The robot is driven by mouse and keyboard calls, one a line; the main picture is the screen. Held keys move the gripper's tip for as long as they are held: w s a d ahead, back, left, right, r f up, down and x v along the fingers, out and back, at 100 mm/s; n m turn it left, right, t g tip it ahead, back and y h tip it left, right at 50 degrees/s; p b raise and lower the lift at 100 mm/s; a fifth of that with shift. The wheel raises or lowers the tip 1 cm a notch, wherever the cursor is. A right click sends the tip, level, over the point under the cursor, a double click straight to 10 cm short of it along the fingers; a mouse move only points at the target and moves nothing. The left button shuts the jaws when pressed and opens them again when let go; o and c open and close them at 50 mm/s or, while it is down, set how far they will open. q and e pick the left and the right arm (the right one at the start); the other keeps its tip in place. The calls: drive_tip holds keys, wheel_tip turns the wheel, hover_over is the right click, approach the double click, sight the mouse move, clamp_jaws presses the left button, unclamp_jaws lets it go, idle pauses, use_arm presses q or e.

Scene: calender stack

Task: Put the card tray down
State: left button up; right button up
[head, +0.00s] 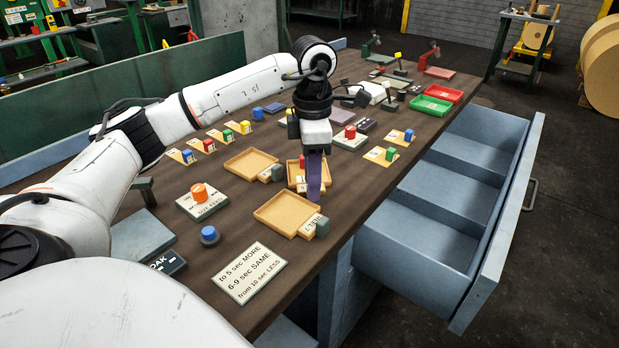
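Several shallow tan card trays with labelled blocks at their corners are on the dark table in the head view. One card tray (286,214) lies nearest the front edge, and another (250,164) lies to the left and further back. A third tray (292,172) is partly hidden behind my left gripper (314,190). The gripper points straight down, its purple fingers in front of this tray's middle. I cannot tell whether the fingers are apart or closed on the tray, or whether the tray touches the table. My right gripper is not in view.
A white sign with times (249,272) lies at the front, and an orange cylinder sits on the size feed card (202,206). Small wedges with coloured blocks stand further back. Green (430,105) and red trays are at the far right. An open blue drawer (430,215) juts out right.

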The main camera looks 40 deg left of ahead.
use_arm(q)
clamp_jaws()
drive_tip(key=shift+r, duration=0.1)
